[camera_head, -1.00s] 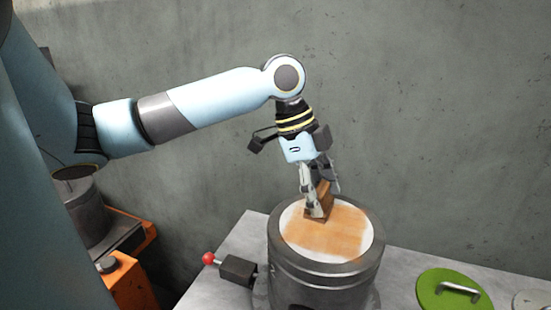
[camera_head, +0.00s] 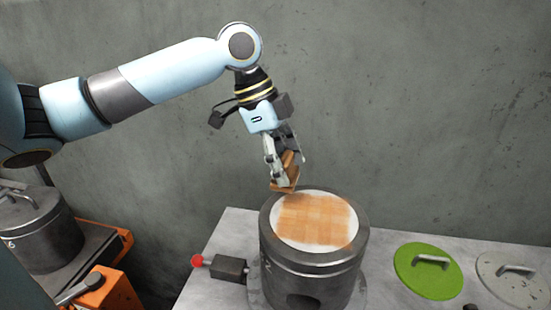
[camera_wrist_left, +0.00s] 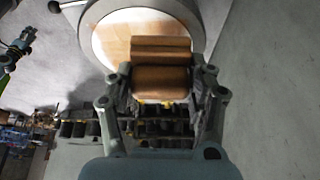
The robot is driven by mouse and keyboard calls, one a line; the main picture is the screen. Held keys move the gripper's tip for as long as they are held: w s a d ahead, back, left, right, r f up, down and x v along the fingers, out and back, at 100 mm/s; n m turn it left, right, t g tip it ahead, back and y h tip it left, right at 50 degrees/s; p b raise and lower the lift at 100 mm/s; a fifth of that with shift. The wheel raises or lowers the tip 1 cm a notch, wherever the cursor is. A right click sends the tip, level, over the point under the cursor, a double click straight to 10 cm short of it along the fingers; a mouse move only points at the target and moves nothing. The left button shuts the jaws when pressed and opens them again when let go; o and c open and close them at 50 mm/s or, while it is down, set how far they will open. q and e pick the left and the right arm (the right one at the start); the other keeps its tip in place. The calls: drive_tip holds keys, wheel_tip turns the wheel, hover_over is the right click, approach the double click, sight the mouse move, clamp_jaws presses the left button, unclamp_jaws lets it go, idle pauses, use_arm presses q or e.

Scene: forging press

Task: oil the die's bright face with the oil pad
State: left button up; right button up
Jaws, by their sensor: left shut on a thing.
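The die (camera_head: 312,272) is a dark grey cylinder standing on the grey table. Its round bright face (camera_head: 283,233) points up, with a broad orange-brown oily patch (camera_head: 316,220) over the middle and pale white around its edges. My left gripper (camera_head: 284,172) is shut on the brown oil pad (camera_head: 286,186), at the back-left rim of the die. The pad appears raised off the face, though the gap is hard to judge. In the left wrist view the pad (camera_wrist_left: 160,82) sits between both fingers and hides part of the face (camera_wrist_left: 112,38).
A red-knobbed lever (camera_head: 198,261) with a dark block stands left of the die. A green lid (camera_head: 425,280) and a grey lid (camera_head: 500,282) lie to the right. Another dark cylinder (camera_head: 45,240) stands on an orange-edged stand at far left. A grey wall is behind.

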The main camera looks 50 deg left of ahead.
use_arm(q)
drive_tip(key=shift+a+r, duration=0.1)
drive_tip(key=shift+r, duration=1.55)
